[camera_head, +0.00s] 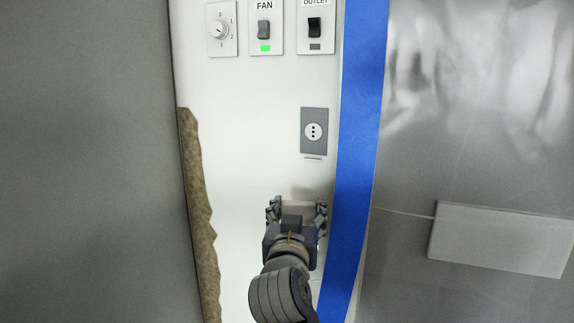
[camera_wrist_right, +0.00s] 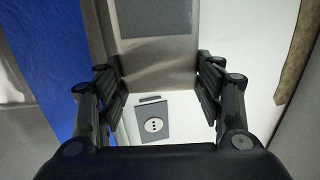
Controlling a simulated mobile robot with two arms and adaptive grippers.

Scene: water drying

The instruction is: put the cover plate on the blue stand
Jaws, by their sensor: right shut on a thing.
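My right gripper (camera_head: 297,212) is in front of the white wall panel, below the grey socket, with its fingers pointing at the panel. It is shut on a flat, pale metallic plate, which I take to be the cover plate (camera_head: 297,210). In the right wrist view the cover plate (camera_wrist_right: 158,75) sits between the two fingers (camera_wrist_right: 160,85), with a darker grey rectangle on its far part. In the head view the gripper hides part of it. I see no clear blue stand; the only blue thing is a tall vertical strip (camera_head: 358,130) right of the gripper. My left gripper is not in view.
The white panel (camera_head: 250,130) carries a grey socket (camera_head: 313,131), a dial (camera_head: 221,29), a fan switch (camera_head: 264,28) and an outlet switch (camera_head: 315,27). A ragged brown edge (camera_head: 197,200) borders it on the left. A white box (camera_head: 500,238) is at the right on a grey surface.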

